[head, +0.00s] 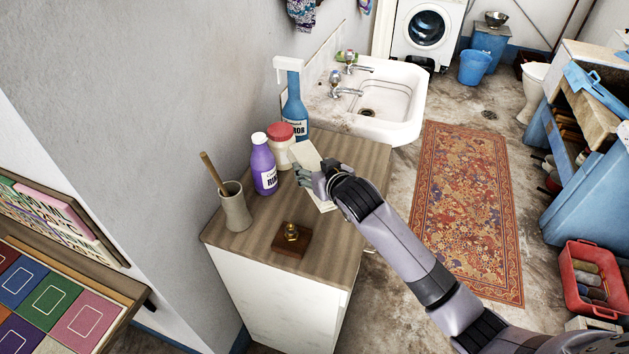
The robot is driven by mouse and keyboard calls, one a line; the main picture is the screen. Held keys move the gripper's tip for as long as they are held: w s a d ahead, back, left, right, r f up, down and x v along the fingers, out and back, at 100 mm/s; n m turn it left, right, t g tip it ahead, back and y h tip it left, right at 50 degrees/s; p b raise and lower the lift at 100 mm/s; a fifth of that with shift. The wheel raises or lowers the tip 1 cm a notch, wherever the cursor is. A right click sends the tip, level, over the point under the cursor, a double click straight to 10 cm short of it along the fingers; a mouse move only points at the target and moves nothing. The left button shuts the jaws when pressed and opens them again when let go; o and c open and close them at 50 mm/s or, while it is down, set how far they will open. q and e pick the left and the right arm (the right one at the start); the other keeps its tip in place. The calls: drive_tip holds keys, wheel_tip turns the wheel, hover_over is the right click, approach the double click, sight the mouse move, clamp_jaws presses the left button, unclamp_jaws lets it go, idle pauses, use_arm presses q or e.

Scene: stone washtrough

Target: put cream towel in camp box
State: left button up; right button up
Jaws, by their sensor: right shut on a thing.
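My right gripper (308,178) is over the wooden-topped counter (333,257), its arm coming in from the lower right. It is shut on a flat cream piece, which I take for the cream towel (303,153). The towel shows above and below the fingers, and its middle is hidden by them. I cannot tell whether it still touches the counter top. No container is clearly recognisable as the camp box. A red crate (578,304) with several rolled or bottle-like items stands on the floor at the right. My left gripper is out of view.
Close to the gripper stand a purple bottle (264,168), a red-lidded jar (282,151) and a blue bottle (294,112). A cup (235,210) with a stick and a wooden block (291,241) are nearer. The sink (403,96) is behind; the rug (467,220) is clear.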

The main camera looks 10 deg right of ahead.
drive_tip(key=shift+f, duration=2.25)
drive_tip(key=shift+f, duration=0.2)
drive_tip(key=o, duration=1.2)
drive_tip(key=shift+o, duration=0.2)
drive_tip(key=shift+r, duration=0.15)
